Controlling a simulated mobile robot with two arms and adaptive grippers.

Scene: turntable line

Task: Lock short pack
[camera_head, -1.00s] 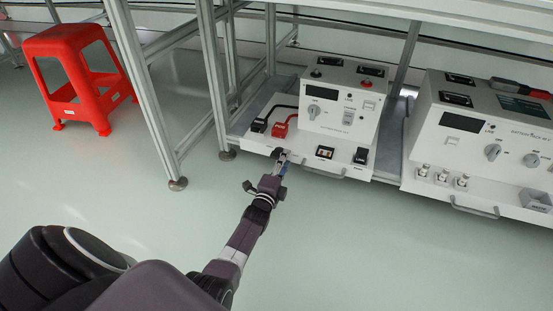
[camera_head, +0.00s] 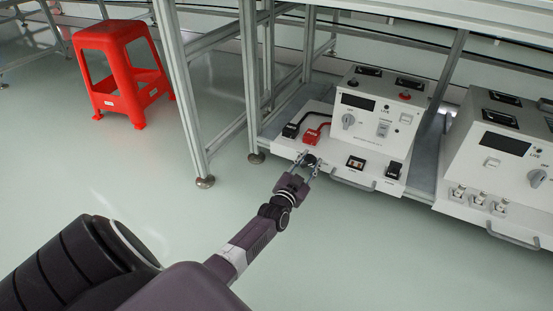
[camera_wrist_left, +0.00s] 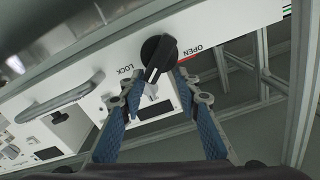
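A black rotary lock knob (camera_wrist_left: 155,54) sits on the white front ledge of the left instrument (camera_head: 372,128), between the printed words LOCK and OPEN in the left wrist view. Its handle points down towards my gripper. The knob also shows in the head view (camera_head: 310,159). My left gripper (camera_wrist_left: 156,80) is open, with one blue-padded finger on either side of the knob's handle. The fingertips are close to the knob; I cannot tell whether they touch it. My right gripper is not in view. I cannot make out which part is the short pack.
Black (camera_head: 289,131) and red (camera_head: 311,136) plugs with cables sit on the ledge. A metal handle (camera_head: 352,184) sticks out in front. A second instrument (camera_head: 500,160) stands right. Frame posts (camera_head: 250,80) rise at left. A red stool (camera_head: 122,75) stands farther left on clear floor.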

